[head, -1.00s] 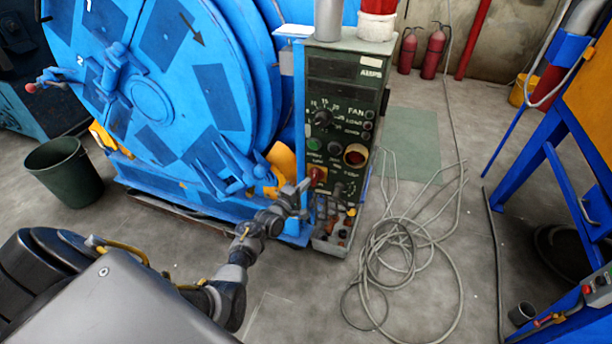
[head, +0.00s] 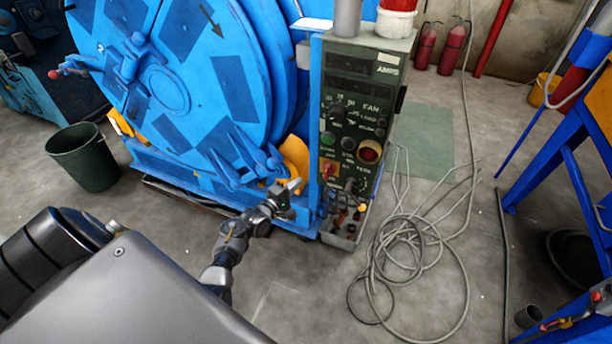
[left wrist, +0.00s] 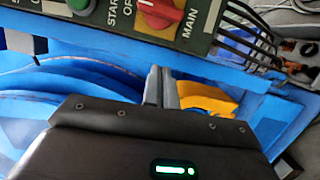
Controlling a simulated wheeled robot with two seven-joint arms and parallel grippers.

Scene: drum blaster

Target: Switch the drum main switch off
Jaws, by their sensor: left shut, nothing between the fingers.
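The drum main switch (head: 329,170) is a red knob low on the left of the dark green control panel (head: 352,100). In the left wrist view the red main switch (left wrist: 160,12) shows at the top edge, partly cut off, between lettering for START, OFF and MAIN. I cannot tell its setting for sure. My left gripper (head: 294,185) is shut and empty, just left of the panel and a little below the switch, apart from it. In the left wrist view its closed fingers (left wrist: 161,86) point up toward the switch with a gap. My right gripper is not in view.
A blue drum (head: 170,85) fills the left, with a yellow part (head: 297,158) beside my gripper. A blue upright edges the panel's left side. A tray of connectors (head: 345,222) sits below the panel. A loose cable coil (head: 415,250) lies on the floor to the right.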

